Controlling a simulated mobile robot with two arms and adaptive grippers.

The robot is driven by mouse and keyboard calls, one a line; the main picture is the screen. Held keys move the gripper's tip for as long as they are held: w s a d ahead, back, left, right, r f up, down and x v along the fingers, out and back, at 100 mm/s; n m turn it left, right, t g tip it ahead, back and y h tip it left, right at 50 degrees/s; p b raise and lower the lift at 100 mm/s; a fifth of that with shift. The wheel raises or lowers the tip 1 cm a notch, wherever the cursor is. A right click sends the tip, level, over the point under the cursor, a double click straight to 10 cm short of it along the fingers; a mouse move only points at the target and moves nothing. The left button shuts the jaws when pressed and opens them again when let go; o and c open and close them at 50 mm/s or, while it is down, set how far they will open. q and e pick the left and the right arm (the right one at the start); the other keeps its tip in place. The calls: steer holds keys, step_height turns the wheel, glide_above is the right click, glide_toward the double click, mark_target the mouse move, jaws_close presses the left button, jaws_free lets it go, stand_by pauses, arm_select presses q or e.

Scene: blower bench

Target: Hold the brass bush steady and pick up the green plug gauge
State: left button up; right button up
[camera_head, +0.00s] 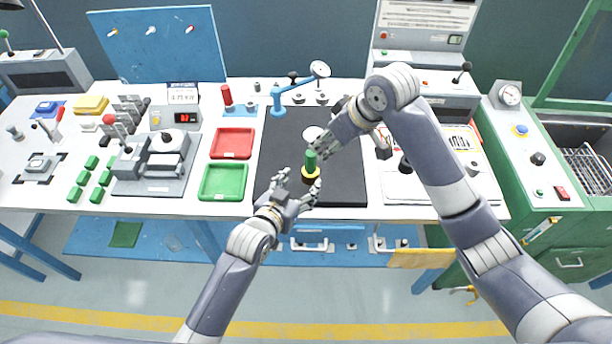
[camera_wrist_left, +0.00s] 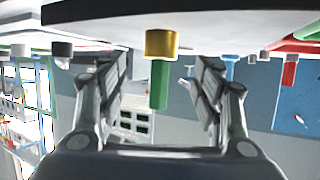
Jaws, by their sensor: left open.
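The brass bush (camera_head: 310,174) stands upright on the black mat (camera_head: 340,192), near its front edge. The green plug gauge (camera_head: 311,160) stands up out of the bush's top. In the left wrist view, which is upside down, the bush (camera_wrist_left: 161,43) and the gauge (camera_wrist_left: 158,85) show between my spread fingers. My left gripper (camera_head: 299,185) is open just in front of the bush, with no clear contact. My right gripper (camera_head: 319,147) is just above and right of the gauge's top; whether its fingers are open or shut is unclear.
A red tray (camera_head: 232,143) and a green tray (camera_head: 223,182) lie left of the mat. A blue dial-gauge stand (camera_head: 278,100) is at the mat's back. A grey fixture (camera_head: 158,165) and several green blocks lie farther left. A light panel (camera_head: 420,185) lies right.

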mark_target(309, 174)
arm_select(q)
steer(key=x, duration=0.7)
steer(key=shift+w+f, duration=0.15)
steer(key=shift+f, duration=0.05)
steer(key=shift+c, duration=0.5)
